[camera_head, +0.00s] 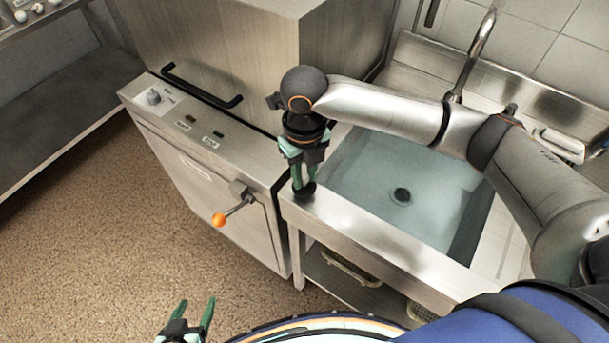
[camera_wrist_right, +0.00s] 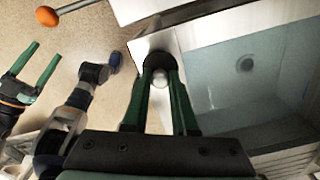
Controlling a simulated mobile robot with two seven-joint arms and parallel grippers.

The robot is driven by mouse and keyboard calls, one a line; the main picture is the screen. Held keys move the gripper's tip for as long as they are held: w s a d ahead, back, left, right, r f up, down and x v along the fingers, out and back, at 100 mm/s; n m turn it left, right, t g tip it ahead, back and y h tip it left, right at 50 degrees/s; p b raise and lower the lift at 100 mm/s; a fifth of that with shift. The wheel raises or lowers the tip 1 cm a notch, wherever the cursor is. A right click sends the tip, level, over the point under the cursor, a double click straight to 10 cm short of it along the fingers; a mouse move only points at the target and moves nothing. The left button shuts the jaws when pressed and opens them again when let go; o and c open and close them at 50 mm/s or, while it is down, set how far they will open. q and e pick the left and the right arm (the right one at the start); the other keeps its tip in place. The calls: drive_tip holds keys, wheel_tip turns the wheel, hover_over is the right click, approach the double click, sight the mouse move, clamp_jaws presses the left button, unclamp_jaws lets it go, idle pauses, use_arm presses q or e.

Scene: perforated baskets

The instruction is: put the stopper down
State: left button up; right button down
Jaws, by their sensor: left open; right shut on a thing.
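The black stopper (camera_head: 304,192) is at the left front corner of the sink's steel rim. My right gripper (camera_head: 305,178) points down and is shut on it. In the right wrist view the stopper (camera_wrist_right: 158,60) shows dark between the green fingertips, with a pale round top. It is on or just above the rim; I cannot tell if it touches. My left gripper (camera_head: 197,312) is open and empty, low over the floor at the bottom of the head view; it also shows in the right wrist view (camera_wrist_right: 38,70).
The sink basin (camera_head: 350,170) with its dark drain (camera_head: 401,195) lies right of the stopper. A tap (camera_head: 470,55) stands behind it. A steel machine (camera_head: 205,150) with an orange-knobbed lever (camera_head: 219,220) adjoins on the left. A shelf (camera_head: 345,268) with baskets is below.

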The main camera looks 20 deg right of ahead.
sight(304, 176)
drive_tip(key=shift+f, duration=0.6)
drive_tip(key=shift+f, duration=0.1)
drive_tip(key=c, duration=0.7)
unclamp_jaws()
wheel_tip(304, 176, up, 12)
